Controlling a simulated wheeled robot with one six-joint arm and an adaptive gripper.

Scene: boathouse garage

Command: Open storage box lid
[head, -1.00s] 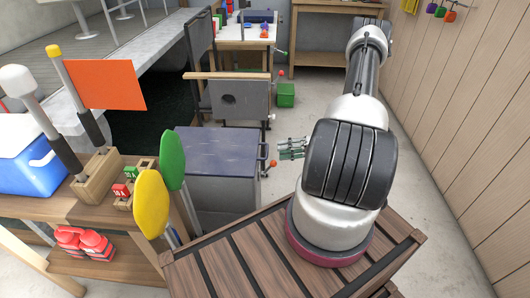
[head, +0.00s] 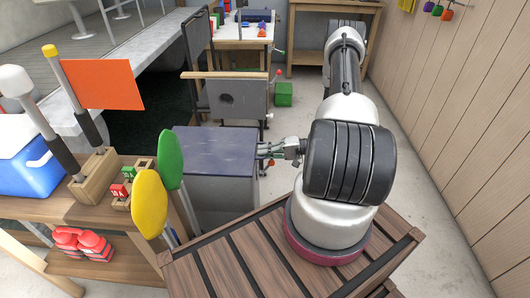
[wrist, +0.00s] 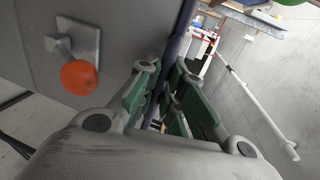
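The storage box (head: 225,200) is a grey chest with a dark blue lid (head: 213,146), which lies closed on top. My gripper (head: 264,151) is at the lid's right edge. In the wrist view, my gripper (wrist: 167,100) has its two green-padded fingers apart. The lid's dark edge (wrist: 178,45) runs into the gap between them; I cannot tell whether either finger touches it. An orange knob on a metal latch (wrist: 78,77) sits on the box wall left of the fingers. In the head view the knob is mostly hidden below my gripper.
A wooden bench (head: 90,205) with a blue cooler (head: 25,160) stands at the left. Yellow (head: 150,203) and green (head: 170,158) paddles rise near the box's left side. A grey chair (head: 230,97) stands behind the box. The floor toward the right wall is clear.

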